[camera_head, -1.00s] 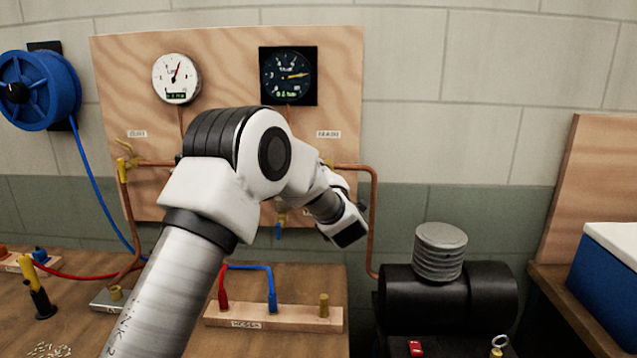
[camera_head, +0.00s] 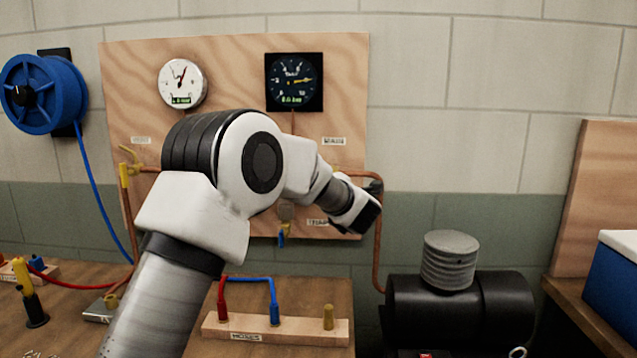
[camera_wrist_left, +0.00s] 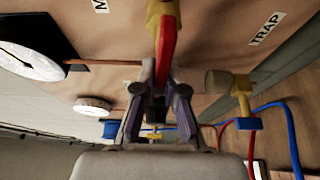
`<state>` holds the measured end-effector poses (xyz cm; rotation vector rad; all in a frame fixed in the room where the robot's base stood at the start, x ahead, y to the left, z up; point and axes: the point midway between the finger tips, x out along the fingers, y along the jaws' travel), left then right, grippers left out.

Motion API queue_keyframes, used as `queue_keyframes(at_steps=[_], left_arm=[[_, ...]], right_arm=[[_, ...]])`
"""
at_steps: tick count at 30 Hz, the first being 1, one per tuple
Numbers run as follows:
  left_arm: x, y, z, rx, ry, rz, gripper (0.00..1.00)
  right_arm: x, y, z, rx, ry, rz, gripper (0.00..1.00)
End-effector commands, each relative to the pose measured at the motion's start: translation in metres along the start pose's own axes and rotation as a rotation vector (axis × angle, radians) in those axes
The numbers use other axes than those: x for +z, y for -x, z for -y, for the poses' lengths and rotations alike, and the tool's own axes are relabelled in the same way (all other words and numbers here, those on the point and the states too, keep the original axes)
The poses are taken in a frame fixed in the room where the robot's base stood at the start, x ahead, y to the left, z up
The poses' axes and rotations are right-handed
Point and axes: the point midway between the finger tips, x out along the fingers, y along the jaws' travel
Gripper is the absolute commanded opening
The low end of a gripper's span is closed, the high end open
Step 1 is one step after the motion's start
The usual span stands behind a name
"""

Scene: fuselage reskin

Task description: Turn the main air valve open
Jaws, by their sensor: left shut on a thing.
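In the left wrist view, a red valve handle (camera_wrist_left: 167,42) extends from a brass valve body (camera_wrist_left: 160,10) at the top of the picture. My left gripper (camera_wrist_left: 162,75) is shut on the handle's end. In the head view my left arm crosses in front of the plywood board (camera_head: 235,60). The arm hides the red handle and the left gripper's fingers there. The main valve's label cannot be read in full. My right gripper is in neither view.
A blue-handled drain valve (camera_wrist_left: 248,122) sits near the TRAP label. A white gauge (camera_head: 183,84) and a dark gauge (camera_head: 293,82) hang on the board. Copper pipe (camera_head: 378,235) runs down its right side toward a black compressor (camera_head: 460,305). A hose reel (camera_head: 40,93) is at left.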

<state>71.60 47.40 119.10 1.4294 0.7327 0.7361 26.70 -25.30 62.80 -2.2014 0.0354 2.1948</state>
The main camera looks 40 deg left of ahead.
Motion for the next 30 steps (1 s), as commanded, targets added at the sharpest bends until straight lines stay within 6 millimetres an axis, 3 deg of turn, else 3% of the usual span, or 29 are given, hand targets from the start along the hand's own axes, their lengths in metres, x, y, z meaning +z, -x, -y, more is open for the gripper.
queue_keyframes(at_steps=[11, 12, 14, 24, 30], left_arm=[[0.002, 0.000, -0.003, 0.004, 0.006, 0.004, 0.00], [0.002, 0.000, -0.003, 0.004, 0.006, 0.004, 0.17], [0.001, 0.000, -0.003, 0.004, 0.006, 0.004, 0.35], [0.001, 0.003, -0.001, 0.001, 0.004, 0.002, 0.35], [0.003, 0.038, -0.002, 0.003, 0.001, 0.005, 0.35]], right_arm=[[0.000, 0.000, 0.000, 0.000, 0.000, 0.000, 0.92], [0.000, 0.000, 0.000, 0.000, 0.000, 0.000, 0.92], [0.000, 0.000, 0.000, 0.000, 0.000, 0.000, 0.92], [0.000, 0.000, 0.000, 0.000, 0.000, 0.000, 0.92], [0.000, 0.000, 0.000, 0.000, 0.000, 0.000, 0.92]])
